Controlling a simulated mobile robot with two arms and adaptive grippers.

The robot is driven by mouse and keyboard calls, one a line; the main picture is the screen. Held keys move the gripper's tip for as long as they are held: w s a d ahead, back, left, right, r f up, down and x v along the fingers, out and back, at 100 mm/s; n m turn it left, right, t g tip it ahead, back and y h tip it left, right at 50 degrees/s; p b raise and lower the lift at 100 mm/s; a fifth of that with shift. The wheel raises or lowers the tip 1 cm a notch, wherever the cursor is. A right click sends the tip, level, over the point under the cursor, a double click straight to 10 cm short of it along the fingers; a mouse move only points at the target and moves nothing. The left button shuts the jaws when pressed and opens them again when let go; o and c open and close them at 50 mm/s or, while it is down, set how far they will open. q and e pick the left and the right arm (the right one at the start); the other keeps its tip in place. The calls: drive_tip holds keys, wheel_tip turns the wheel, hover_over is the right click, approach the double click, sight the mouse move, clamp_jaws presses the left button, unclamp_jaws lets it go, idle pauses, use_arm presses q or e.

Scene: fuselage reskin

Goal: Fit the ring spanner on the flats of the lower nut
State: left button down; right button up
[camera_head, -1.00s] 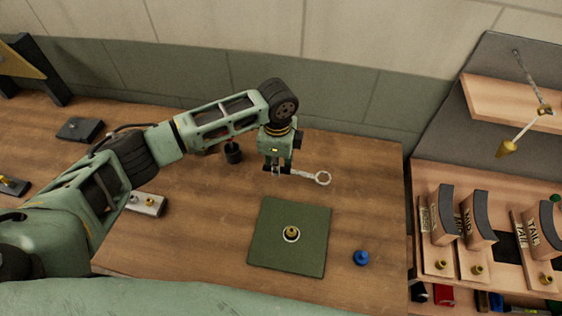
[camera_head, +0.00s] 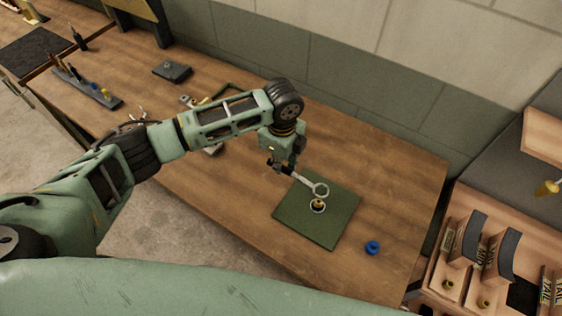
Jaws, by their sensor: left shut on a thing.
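The ring spanner (camera_head: 308,183) is light grey metal. My left gripper (camera_head: 281,169) is shut on its handle end. The ring end points right and a little toward the near side, above the green mat (camera_head: 337,221). A brass nut (camera_head: 318,204) with a pale ring around its base stands on the mat. The spanner's ring shows just beyond the nut in the picture, apart from its visible top. I cannot tell the ring's height over the mat. Whether another nut sits beneath the brass one is too small to tell. My right gripper is not in view.
A blue round part (camera_head: 373,247) lies on the wooden table (camera_head: 400,190) right of the mat. A dark block (camera_head: 172,71) and a tool rack (camera_head: 88,86) are at the left. Shelving with curved dark pieces (camera_head: 469,236) stands at the right.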

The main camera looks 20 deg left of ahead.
use_arm(q)
drive_tip(key=shift+d+r+p, duration=0.1)
drive_tip(key=shift+r+p, duration=0.05)
drive_tip(key=shift+p, duration=0.2)
wheel_tip(320, 180, down, 2)
drive_tip(key=shift+s+f+b, duration=0.1)
drive_tip(key=shift+b, duration=0.5)
drive_tip(key=shift+f+b, duration=0.7)
drive_tip(key=shift+f, duration=0.8)
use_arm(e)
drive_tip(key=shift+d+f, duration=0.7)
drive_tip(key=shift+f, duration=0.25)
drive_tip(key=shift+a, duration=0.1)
use_arm(q)
drive_tip(key=c, duration=2.3)
unclamp_jaws()
clamp_jaws()
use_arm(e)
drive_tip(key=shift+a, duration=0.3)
use_arm(q)
drive_tip(key=shift+p, duration=0.3)
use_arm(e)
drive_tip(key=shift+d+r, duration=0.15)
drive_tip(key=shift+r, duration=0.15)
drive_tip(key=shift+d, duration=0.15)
